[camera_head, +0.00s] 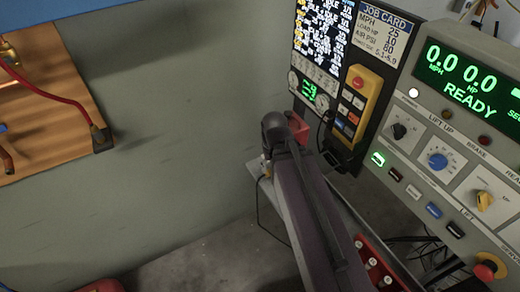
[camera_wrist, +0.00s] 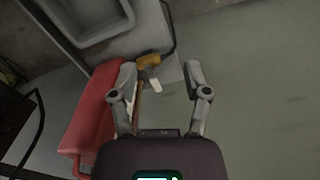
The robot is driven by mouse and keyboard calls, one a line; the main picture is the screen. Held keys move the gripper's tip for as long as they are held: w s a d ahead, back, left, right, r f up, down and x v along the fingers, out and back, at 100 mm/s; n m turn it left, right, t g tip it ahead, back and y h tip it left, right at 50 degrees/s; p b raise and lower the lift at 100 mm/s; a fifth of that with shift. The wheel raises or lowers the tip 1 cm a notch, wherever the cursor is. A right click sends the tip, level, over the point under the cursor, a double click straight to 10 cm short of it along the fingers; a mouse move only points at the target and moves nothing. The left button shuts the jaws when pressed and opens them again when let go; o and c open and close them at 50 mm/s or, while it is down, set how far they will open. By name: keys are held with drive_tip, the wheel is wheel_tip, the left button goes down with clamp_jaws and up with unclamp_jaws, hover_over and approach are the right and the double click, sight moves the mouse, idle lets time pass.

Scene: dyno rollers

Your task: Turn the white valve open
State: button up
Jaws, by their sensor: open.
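In the wrist view, a small white piece that looks like the white valve's lever (camera_wrist: 155,85) sticks out beside a yellow-brass fitting (camera_wrist: 148,61). Both lie between the fingertips of my gripper (camera_wrist: 160,72) in the picture, closer to the left finger. The fingers are apart, and I cannot tell how far beyond them the lever lies. No contact is visible. In the head view, a little brass (camera_head: 266,168) shows beside my dark arm, at the end of a grey shelf. The arm hides most of that area, including the fingers.
A red box (camera_wrist: 95,115) fills the left of the wrist view, close to the left finger. A grey tray-like recess (camera_wrist: 95,22) lies beyond. In the head view, the control console (camera_head: 440,150) and job-card panel (camera_head: 340,75) stand at the right.

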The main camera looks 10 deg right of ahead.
drive_tip(key=shift+w+d, duration=0.25)
drive_tip(key=shift+w, duration=0.2)
drive_tip(key=w+d+n, duration=0.1)
drive_tip(key=w+n, duration=0.2)
drive_tip(key=w, duration=1.3)
drive_tip(key=shift+d+f, duration=0.1)
drive_tip(key=shift+f, duration=0.05)
wheel_tip(320, 180, down, 14)
drive_tip(key=b, duration=1.4)
drive_tip(key=shift+r, duration=0.25)
